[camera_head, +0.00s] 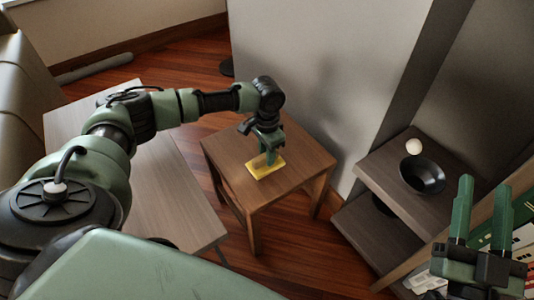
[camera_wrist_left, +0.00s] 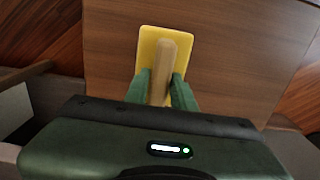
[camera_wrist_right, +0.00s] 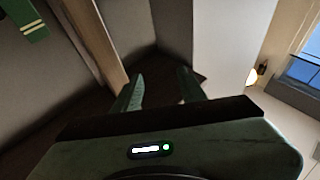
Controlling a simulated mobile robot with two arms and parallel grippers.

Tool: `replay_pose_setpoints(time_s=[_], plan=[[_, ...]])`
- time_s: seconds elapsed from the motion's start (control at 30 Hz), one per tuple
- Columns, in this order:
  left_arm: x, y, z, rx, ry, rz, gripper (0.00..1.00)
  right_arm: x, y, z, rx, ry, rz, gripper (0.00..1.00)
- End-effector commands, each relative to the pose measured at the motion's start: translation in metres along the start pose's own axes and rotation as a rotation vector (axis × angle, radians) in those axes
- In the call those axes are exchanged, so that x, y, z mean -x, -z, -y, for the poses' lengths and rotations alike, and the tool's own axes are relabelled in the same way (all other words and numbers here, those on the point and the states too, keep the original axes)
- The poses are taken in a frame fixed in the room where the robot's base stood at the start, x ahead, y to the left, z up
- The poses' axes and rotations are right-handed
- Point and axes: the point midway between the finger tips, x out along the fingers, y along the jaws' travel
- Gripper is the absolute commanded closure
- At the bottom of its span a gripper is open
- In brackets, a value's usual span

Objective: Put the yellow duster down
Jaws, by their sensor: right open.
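The yellow duster (camera_head: 258,172) is a flat yellow pad with a wooden handle. It is at the small wooden side table (camera_head: 300,158), its pad flat on or just above the top; a tiny gap cannot be ruled out. My left gripper (camera_head: 268,157) points down over it. In the left wrist view its fingers (camera_wrist_left: 161,88) are on both sides of the handle and look closed against it; the yellow pad (camera_wrist_left: 150,45) shows beyond them. My right gripper (camera_head: 482,205) is open and empty at the right, with its fingers (camera_wrist_right: 160,88) apart in the right wrist view.
A low grey-brown table (camera_head: 165,190) stands left of the side table, under my left arm. A shelf unit (camera_head: 385,180) at the right holds a black bowl (camera_head: 421,174) and a white ball (camera_head: 414,146). Books (camera_head: 510,235) stand near my right gripper. The side table's top is otherwise clear.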

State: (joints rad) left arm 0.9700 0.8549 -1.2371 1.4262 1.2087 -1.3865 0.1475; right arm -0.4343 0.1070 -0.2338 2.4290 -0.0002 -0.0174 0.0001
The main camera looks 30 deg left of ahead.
Motion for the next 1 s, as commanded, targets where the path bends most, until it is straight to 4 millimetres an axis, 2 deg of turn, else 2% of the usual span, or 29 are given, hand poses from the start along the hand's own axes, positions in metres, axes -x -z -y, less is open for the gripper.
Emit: replay_pose_setpoints(time_s=[0.37, 0.5, 0.77, 1.0], plan=[[0.001, 0.0, 0.0, 0.0, 0.0, -0.001, 0.59, 0.0, 0.0, 0.0, 0.0, 0.0, -0.003, 0.59], [0.008, 0.001, 0.0, -0.001, 0.0, -0.003, 0.59, 0.0, 0.003, 0.0, 0.0, 0.0, -0.008, 0.59], [0.038, 0.001, 0.0, 0.0, 0.0, -0.003, 0.59, 0.011, -0.051, -0.008, 0.009, -0.016, 0.296, 0.59], [0.069, 0.001, 0.0, 0.001, 0.0, -0.002, 0.59, 0.043, -0.101, -0.016, 0.014, -0.035, 0.607, 0.59]])
